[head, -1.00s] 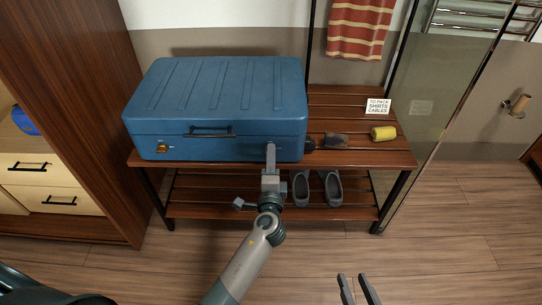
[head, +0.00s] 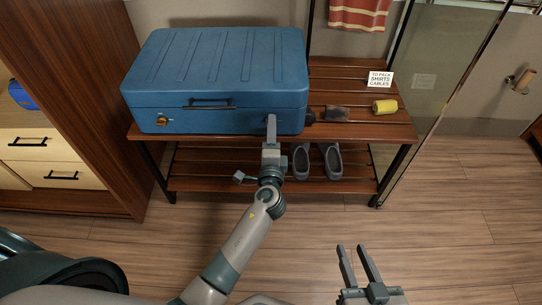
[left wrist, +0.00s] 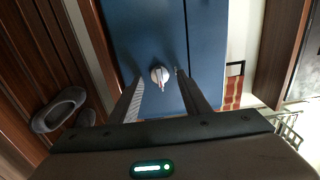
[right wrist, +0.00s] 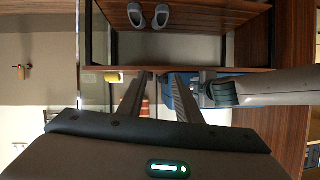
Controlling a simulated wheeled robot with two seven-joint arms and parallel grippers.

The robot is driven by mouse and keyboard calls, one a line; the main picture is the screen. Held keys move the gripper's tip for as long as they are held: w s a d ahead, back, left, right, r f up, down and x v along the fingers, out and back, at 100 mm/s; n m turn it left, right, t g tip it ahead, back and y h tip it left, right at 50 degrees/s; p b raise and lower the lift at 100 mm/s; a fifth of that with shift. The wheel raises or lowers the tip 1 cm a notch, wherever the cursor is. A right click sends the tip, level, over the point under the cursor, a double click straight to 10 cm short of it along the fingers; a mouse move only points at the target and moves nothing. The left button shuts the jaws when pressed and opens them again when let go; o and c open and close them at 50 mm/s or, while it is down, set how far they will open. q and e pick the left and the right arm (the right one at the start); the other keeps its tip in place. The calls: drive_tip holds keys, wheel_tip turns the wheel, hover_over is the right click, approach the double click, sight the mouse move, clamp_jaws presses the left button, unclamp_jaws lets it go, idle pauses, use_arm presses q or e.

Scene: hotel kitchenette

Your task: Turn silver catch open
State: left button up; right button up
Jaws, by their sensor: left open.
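A blue suitcase (head: 215,75) lies closed on a slatted wooden rack. The silver catch (left wrist: 160,75) shows in the left wrist view as a small round knob with a narrow lever, on the blue front face. My left gripper (head: 271,120) is at the right part of that face and hides the catch in the head view. In the left wrist view its fingers (left wrist: 159,76) are open, one on each side of the catch; contact cannot be told. A brass catch (head: 162,120) is at the front left. My right gripper (head: 351,248) is open and empty above the floor.
On the rack (head: 340,70) are a white sign (head: 380,79), a yellow roll (head: 385,107) and a dark item (head: 337,114). Grey shoes (head: 332,160) stand on the lower shelf. A wooden cabinet (head: 85,60) is close at the left. The floor in front is clear.

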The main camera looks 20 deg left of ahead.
use_arm(q)
drive_tip(key=b+v, duration=0.1)
drive_tip(key=v, duration=1.6)
use_arm(e)
drive_tip(key=r+t, duration=0.1)
drive_tip(key=r, duration=0.1)
drive_tip(key=w+a+r+t, duration=0.1)
drive_tip(key=r, duration=0.1)
drive_tip(key=shift+a+t+y, duration=0.1)
drive_tip(key=shift+t+y, duration=0.2)
drive_tip(key=shift+y, duration=0.1)
drive_tip(key=shift+f, duration=0.1)
